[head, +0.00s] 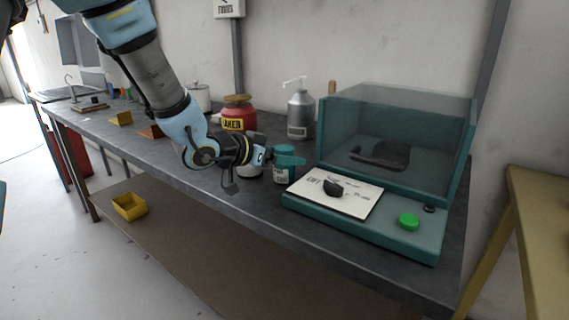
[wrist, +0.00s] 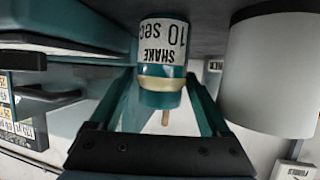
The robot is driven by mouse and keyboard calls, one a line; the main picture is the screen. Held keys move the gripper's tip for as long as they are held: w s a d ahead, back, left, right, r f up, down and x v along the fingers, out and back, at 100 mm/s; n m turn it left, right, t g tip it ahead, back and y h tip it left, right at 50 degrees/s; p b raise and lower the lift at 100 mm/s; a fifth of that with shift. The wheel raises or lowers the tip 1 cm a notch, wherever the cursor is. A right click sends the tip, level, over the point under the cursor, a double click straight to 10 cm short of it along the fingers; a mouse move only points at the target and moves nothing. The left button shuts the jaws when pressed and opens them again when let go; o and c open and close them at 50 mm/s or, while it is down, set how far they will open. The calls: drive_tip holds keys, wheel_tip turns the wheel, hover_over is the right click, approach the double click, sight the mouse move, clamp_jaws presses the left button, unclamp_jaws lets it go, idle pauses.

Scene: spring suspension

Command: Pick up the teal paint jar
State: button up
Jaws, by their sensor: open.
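The teal paint jar (head: 283,176) stands upright on the dark bench, just left of the teal machine, partly covered by my gripper in the head view. In the upside-down wrist view, the jar (wrist: 163,55) has a white label reading "SHAKE 10 sec", a cream band and a teal cap. My gripper (wrist: 163,84) is open, with one teal finger on each side of the jar. In the head view my gripper (head: 289,159) reaches across the jar's upper part. I cannot tell whether either finger touches it.
A white cylindrical container (wrist: 270,75) stands close beside the jar; in the head view it is mostly hidden behind my gripper. The teal machine (head: 430,236) with a clear hood is to the right. A red can (head: 238,114) and a grey pump bottle (head: 301,115) stand behind.

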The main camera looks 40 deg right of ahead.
drive_tip(key=shift+x, duration=1.5)
drive_tip(key=shift+w, duration=0.1)
drive_tip(key=shift+c, duration=0.3)
clamp_jaws()
